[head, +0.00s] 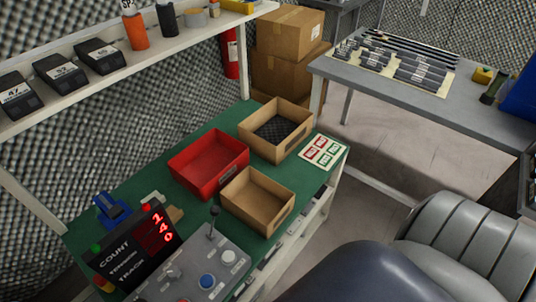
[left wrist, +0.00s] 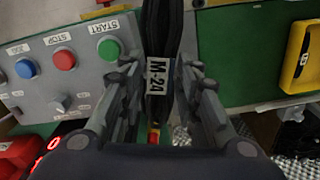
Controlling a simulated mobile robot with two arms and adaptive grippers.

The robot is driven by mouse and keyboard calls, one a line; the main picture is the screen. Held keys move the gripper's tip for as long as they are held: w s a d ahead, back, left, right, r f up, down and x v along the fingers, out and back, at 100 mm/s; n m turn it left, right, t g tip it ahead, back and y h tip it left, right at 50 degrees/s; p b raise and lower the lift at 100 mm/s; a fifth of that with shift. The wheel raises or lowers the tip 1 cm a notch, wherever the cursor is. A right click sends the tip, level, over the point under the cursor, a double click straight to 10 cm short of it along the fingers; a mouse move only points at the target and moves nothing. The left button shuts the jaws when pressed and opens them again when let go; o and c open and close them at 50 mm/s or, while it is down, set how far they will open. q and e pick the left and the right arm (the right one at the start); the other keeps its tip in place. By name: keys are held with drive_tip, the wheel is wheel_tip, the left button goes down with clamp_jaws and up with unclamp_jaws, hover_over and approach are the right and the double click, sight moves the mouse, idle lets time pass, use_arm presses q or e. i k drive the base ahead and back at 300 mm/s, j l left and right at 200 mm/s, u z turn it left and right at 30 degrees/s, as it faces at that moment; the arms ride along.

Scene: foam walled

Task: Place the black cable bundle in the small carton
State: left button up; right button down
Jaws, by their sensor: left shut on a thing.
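My left gripper (left wrist: 158,95) shows in the left wrist view, its fingers shut on the black cable bundle (left wrist: 162,35). The bundle is dark and long, runs up out of the picture, and has a white tag reading M-24. Two open cartons stand on the green bench in the head view. The nearer brown carton (head: 273,214) looks empty. The farther carton (head: 286,150) has dark patterned material inside. Neither gripper can be made out in the head view, and my right gripper is not seen.
A red bin (head: 223,176) stands left of the cartons, and a label card (head: 322,151) lies to their right. A control panel (head: 205,265) with a upright lever and a counter display (head: 137,257) occupy the near end. Panel buttons lie below the gripper in the left wrist view (left wrist: 65,60).

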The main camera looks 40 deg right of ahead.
sight(257, 207)
drive_tip(key=i+l+u, duration=0.1)
drive_tip(key=l+u, duration=0.15)
drive_tip(key=l, duration=1.2)
drive_tip(key=l+u, duration=0.3)
drive_tip(key=l, duration=1.15)
drive_tip(key=k, duration=0.1)
